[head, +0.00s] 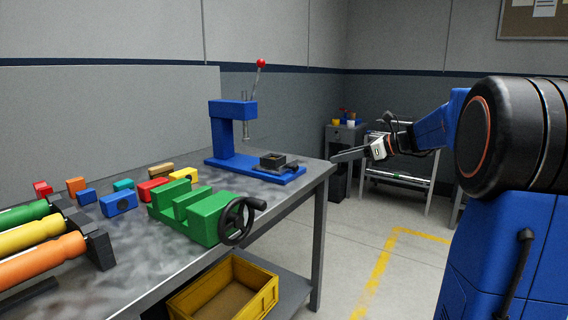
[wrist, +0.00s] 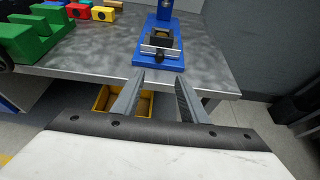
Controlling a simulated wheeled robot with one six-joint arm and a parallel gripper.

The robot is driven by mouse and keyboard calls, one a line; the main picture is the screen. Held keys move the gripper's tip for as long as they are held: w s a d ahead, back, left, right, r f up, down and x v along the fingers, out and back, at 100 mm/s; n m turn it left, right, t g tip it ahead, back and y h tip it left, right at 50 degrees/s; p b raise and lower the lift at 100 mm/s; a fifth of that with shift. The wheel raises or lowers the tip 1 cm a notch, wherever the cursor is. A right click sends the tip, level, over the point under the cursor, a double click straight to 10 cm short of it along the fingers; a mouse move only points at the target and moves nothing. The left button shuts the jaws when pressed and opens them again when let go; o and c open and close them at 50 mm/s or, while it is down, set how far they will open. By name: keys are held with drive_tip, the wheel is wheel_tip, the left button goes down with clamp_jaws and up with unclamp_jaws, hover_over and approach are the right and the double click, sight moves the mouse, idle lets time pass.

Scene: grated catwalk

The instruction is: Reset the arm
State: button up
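My gripper (head: 338,156) extends from my blue arm on the right and hangs in the air just off the right end of the workbench. In the wrist view my gripper (wrist: 160,80) has its two fingers apart with nothing between them. The fingers point toward the bench edge and the blue arbor press (wrist: 158,52) beyond it. The press also shows in the head view (head: 222,150), with a red-knobbed lever and a small dark block on its base. My gripper touches nothing that I can see.
The workbench (head: 325,170) carries a green vise (head: 205,212), several coloured blocks, and green, yellow and orange cylinders on the left. A yellow bin (head: 268,296) sits on the lower shelf. A cart (head: 400,178) and a grey cabinet (head: 343,135) stand behind. The floor right of the bench is clear.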

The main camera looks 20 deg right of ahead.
drive_tip(key=s+a+f+n+g+h, duration=0.25)
drive_tip(key=s+a+f+n, duration=0.25)
drive_tip(key=s+a+n, duration=0.4)
drive_tip(key=s+a+f+n+g+h, duration=0.1)
drive_tip(key=s+a+f+n+g, duration=0.3)
drive_tip(key=s+a, duration=0.5)
drive_tip(key=s+d+f+n+h, duration=0.1)
drive_tip(key=s+f+n, duration=0.3)
drive_tip(key=s, duration=0.3)
drive_tip(key=s+f+n+h, duration=0.2)
drive_tip(key=s+f+n, duration=0.2)
drive_tip(key=s+n, duration=0.2)
drive_tip(key=s+d+f+n+h, duration=0.1)
drive_tip(key=s+f+n, duration=0.3)
drive_tip(key=s, duration=0.4)
drive_tip(key=shift+s+d+f+n+t+h, duration=0.25)
drive_tip(key=shift+d+n+t+h, duration=0.1)
drive_tip(key=shift+n+t+h, duration=0.25)
